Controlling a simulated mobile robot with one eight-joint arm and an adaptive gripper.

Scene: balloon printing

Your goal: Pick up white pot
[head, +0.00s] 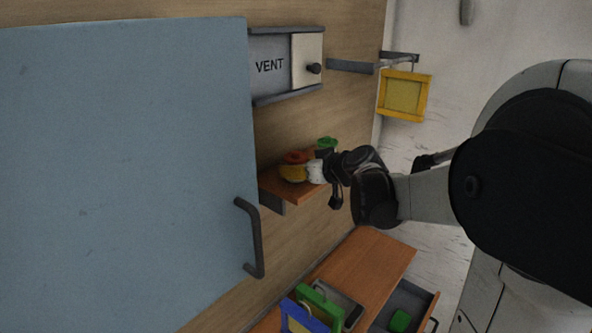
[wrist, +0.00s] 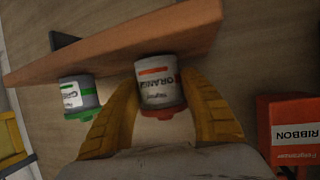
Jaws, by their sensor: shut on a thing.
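A small whitish-grey pot with a red lid and a label reading ORANGE stands on a wooden shelf; it shows in the wrist view (wrist: 158,88) and its red top shows in the head view (head: 296,157). My gripper (wrist: 163,80), with yellow curved fingers and a pale body, is shut around this pot, one finger on each side. In the head view my gripper (head: 292,172) is at the shelf, partly covering the pot. A similar pot with a green lid (wrist: 79,97) stands apart, to the left in the wrist view; it also shows in the head view (head: 327,143).
The shelf (wrist: 110,46) is narrow and sticks out from a wooden wall. A red RIBBON box (wrist: 290,130) is at the right in the wrist view. A large blue door (head: 125,170), a VENT panel (head: 270,67) and a yellow frame (head: 404,95) surround the shelf in the head view.

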